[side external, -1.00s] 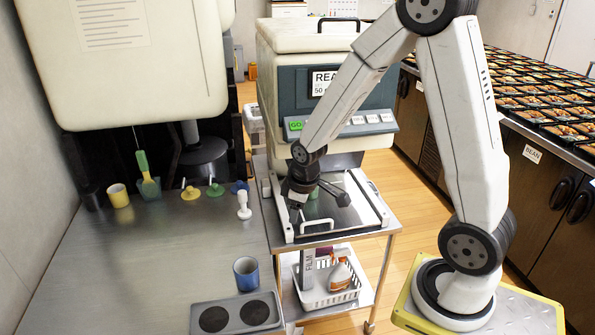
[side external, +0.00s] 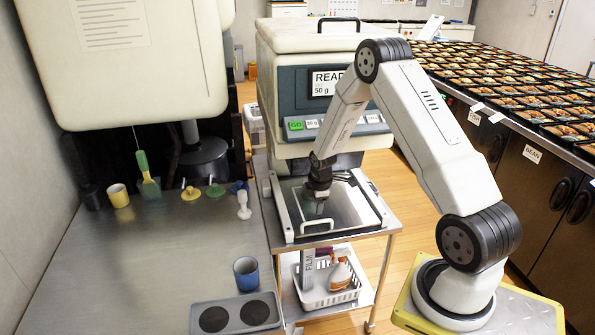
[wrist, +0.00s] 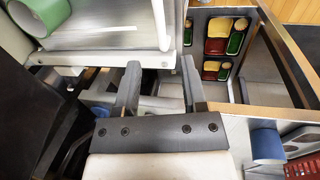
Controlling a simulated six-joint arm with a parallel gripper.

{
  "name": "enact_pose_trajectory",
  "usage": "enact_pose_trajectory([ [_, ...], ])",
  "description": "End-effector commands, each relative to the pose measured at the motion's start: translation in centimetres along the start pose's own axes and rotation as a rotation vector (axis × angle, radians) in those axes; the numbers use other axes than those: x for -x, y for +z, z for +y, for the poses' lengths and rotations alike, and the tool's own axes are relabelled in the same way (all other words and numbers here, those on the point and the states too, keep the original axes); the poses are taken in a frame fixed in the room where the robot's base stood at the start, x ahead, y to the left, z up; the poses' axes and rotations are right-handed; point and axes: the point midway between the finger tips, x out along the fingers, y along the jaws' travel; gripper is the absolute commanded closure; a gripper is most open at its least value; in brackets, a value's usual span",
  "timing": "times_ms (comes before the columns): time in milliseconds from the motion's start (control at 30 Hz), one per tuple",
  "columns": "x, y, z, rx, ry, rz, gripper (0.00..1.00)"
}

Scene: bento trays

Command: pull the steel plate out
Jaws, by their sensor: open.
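The steel plate (side external: 345,208) lies flat in a white-railed frame on the small cart, below the front of the grey machine. A white bar handle (side external: 316,226) stands at its near edge. My gripper (side external: 319,208) is over the left part of the plate, pointing down, behind the handle in the side view. In the wrist view my gripper (wrist: 160,82) has two dark fingers spread apart with nothing held between them. A shiny plate surface (wrist: 105,25) shows at the top there, with a green roll (wrist: 42,14) at its left. Contact with the plate cannot be told.
The machine (side external: 325,75) with a green GO button stands behind the plate. A white basket (side external: 325,285) with a bottle sits on the cart's lower shelf. The steel table (side external: 150,240) at left holds a blue cup (side external: 246,273) and small tools. Floor shows right of the cart.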

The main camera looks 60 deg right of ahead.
Motion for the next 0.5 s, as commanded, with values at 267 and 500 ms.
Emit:
enact_pose_trajectory([
  [267,-0.5,0.0,0.0,-0.002,-0.001,0.0,0.46],
  [500,-2.3,0.0,-0.1,-0.003,-0.002,0.0,0.46],
])
